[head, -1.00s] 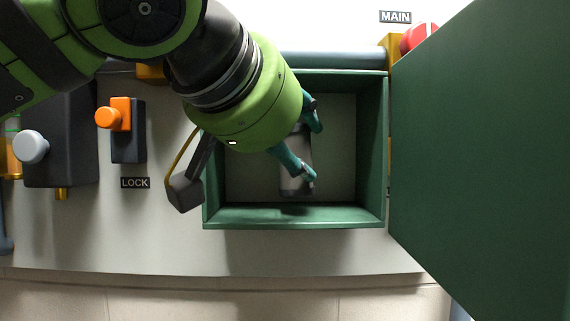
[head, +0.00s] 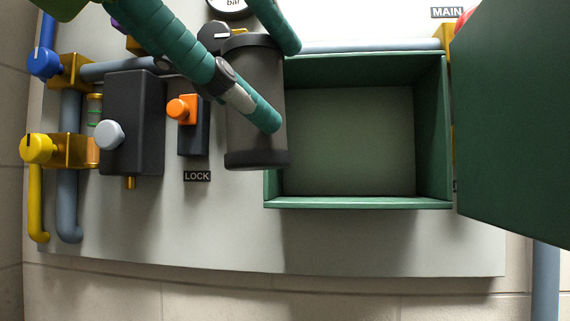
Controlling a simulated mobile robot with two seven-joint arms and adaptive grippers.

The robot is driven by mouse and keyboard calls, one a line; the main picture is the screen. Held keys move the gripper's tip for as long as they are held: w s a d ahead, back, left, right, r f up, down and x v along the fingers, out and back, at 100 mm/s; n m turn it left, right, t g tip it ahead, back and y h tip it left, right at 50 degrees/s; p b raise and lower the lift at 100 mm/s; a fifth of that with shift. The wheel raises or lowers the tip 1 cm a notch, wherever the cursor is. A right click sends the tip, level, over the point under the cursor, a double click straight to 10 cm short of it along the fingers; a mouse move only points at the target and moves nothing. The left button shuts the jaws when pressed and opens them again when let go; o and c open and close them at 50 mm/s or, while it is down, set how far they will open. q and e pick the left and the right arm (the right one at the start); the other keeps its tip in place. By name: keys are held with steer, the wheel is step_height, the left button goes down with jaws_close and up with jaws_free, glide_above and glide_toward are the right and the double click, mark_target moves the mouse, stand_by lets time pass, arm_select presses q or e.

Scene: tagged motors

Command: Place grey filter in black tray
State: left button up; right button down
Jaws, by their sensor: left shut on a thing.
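The grey filter (head: 256,105) is a grey cylinder with dark end caps. It is out of the green box and appears large, close to the head camera, overlapping the box's left wall. My left gripper (head: 281,88) is shut on it, with one teal finger across its front and the other at its upper right. The filter stands roughly upright in the picture. No black tray shows in the head view. My right gripper is not in view.
The green box (head: 360,203) on the panel is open and empty. Its green door (head: 515,130) swings out to the right. An orange switch (head: 182,108) above the LOCK label, a grey-knobbed dark box (head: 133,125) and a yellow valve (head: 38,148) are at left. The lower panel is clear.

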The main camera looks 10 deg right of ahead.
arm_select(q)
steer(key=w+d+f+b, duration=0.25)
steer(key=d+f, duration=0.55)
steer(key=f, duration=0.4)
steer(key=w+d+f+b, duration=0.1)
steer(key=w+d+f, duration=0.2)
steer(key=d+f, duration=0.75)
steer(key=shift+m, duration=0.3)
steer(key=shift+w+a+f+p, duration=0.85)
steer(key=shift+w+a+f, duration=0.35)
steer(key=shift+a+f, duration=0.65)
steer(key=shift+w+a+f+p, duration=0.8)
steer(key=shift+w+a+f, duration=0.35)
steer(key=shift+a+f, duration=0.7)
steer(key=shift+w+a+f+p, duration=0.85)
steer(key=shift+w+a+f, duration=0.5)
steer(key=shift+f, duration=0.85)
steer(key=shift+s+a, duration=0.1)
steer(key=shift+s, duration=0.05)
steer(key=shift+f, duration=0.15)
steer(key=o, duration=1)
